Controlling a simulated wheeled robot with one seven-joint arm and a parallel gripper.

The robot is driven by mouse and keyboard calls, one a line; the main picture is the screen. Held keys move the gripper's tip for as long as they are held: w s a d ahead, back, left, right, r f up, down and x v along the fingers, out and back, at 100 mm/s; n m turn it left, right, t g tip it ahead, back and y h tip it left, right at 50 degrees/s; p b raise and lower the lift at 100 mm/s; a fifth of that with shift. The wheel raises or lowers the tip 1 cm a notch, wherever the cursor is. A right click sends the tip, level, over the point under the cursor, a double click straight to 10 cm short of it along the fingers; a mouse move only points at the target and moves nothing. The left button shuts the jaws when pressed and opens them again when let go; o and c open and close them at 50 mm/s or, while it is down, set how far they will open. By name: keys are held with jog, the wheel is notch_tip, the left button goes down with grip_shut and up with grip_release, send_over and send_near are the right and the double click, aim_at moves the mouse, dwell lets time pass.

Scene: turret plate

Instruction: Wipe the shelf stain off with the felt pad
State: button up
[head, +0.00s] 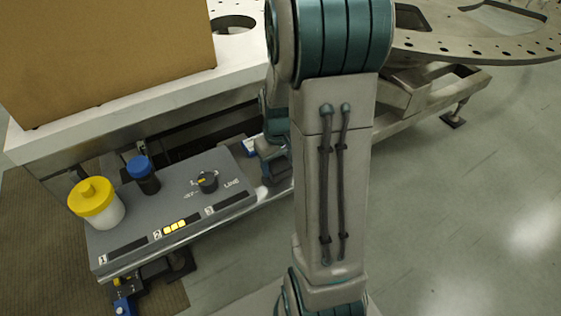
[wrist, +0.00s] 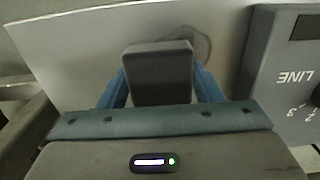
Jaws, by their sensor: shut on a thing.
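In the wrist view my gripper (wrist: 160,82) is shut on a dark grey block, the felt pad (wrist: 158,68), between its two blue fingers. Beyond the pad is a pale grey shelf surface (wrist: 85,50). A faint darker ring-like mark, the stain (wrist: 207,40), shows on it just right of the pad's top, partly hidden by the pad. I cannot tell whether the pad touches the surface. In the head view my arm hides most of the shelf, the pad and the stain.
A grey control panel (wrist: 285,85) marked LINE stands close on the right in the wrist view. In the head view it bears a knob (head: 207,182), a yellow-lidded jar (head: 96,203) and a blue-capped bottle (head: 143,174). A cardboard box (head: 110,55) stands on the white table behind.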

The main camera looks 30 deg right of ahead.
aim_at(259, 180)
jog(key=shift+s+a, duration=0.2)
jog(key=shift+a, duration=2.85)
jog(key=shift+w+d+r+p, duration=0.1)
jog(key=shift+r+p, duration=0.1)
jog(key=shift+p, duration=0.1)
jog(key=shift+w+d+r, duration=0.1)
jog(key=shift+d+r, duration=0.1)
jog(key=shift+d, duration=0.45)
jog(key=shift+d+f, duration=0.15)
jog(key=shift+d, duration=1.2)
jog(key=shift+d+f, duration=0.1)
jog(key=shift+d, duration=1.25)
jog(key=shift+r+p, duration=2.35)
jog(key=shift+r, duration=0.65)
jog(key=shift+r, duration=0.1)
jog(key=shift+r+p, duration=1.15)
jog(key=shift+r, duration=0.25)
